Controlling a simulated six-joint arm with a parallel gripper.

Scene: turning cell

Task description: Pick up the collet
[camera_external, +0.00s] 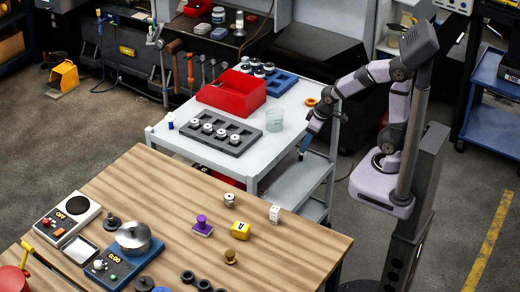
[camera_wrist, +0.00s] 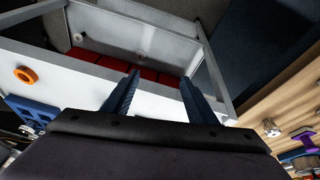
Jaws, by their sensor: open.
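The collet (camera_external: 229,200) is a small silvery slotted cylinder standing near the far edge of the wooden table (camera_external: 150,185). What looks like the collet also shows in the wrist view at the right (camera_wrist: 270,127). My gripper (camera_external: 303,150) points downward beside the right end of the white cart, well apart from the collet and to its upper right in the external view. In the wrist view its two dark blue fingers (camera_wrist: 158,92) are spread, with nothing between them.
A purple stamp-like piece (camera_external: 202,226), a yellow block (camera_external: 241,230), a white block (camera_external: 275,214) and a brass piece (camera_external: 231,257) stand around the collet. The white cart (camera_external: 180,140) holds a red bin (camera_external: 231,92) and a grey rack (camera_external: 208,134). Scales crowd the table's left.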

